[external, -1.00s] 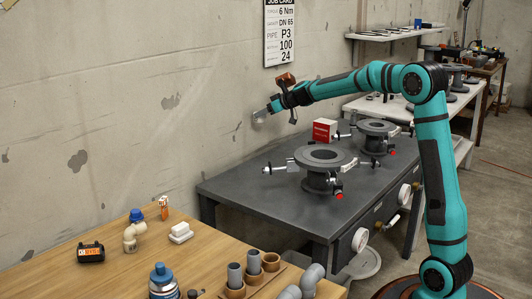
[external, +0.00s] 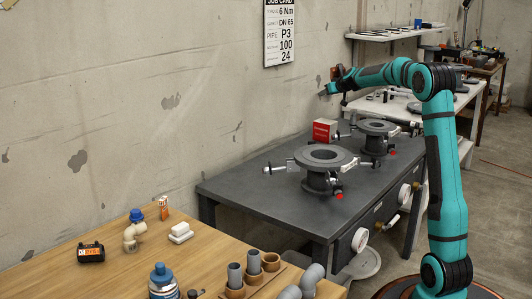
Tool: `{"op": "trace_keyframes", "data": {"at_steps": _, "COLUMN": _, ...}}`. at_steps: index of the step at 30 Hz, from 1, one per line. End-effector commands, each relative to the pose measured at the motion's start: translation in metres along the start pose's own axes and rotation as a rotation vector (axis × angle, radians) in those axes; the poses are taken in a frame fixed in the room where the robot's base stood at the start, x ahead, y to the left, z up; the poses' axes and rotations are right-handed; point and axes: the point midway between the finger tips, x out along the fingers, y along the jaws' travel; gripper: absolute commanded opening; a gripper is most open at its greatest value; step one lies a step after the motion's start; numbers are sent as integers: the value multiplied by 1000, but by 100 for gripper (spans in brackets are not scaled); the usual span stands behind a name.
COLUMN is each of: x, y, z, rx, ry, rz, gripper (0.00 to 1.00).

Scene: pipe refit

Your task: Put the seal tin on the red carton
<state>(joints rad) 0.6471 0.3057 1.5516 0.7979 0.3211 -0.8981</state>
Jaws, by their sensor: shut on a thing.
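The red carton (external: 325,131) stands upright near the back edge of the dark grey workbench, close to the wall. My gripper (external: 324,92) is in the air above the red carton, apart from it, close to the wall. It is shut on a small greyish thing, which looks like the seal tin. The tin is too small and too hidden at the fingertips to make out clearly.
Two grey flanged pipe pieces (external: 322,156) (external: 376,127) with side handles stand on the grey workbench (external: 240,185) right of and in front of the carton. The wooden table (external: 60,270) at front left holds fittings and a blue bottle (external: 162,280).

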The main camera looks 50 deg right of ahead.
Motion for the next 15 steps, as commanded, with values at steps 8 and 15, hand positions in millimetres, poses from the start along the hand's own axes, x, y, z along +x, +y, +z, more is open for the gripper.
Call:
{"op": "trace_keyframes", "data": {"at_steps": 8, "x": 17, "y": 6, "z": 32, "rx": 6, "ry": -3, "rz": 8, "gripper": 28}}
{"op": "trace_keyframes", "data": {"at_steps": 15, "x": 28, "y": 6, "z": 53, "rx": 4, "ry": -1, "rz": 7, "gripper": 28}}
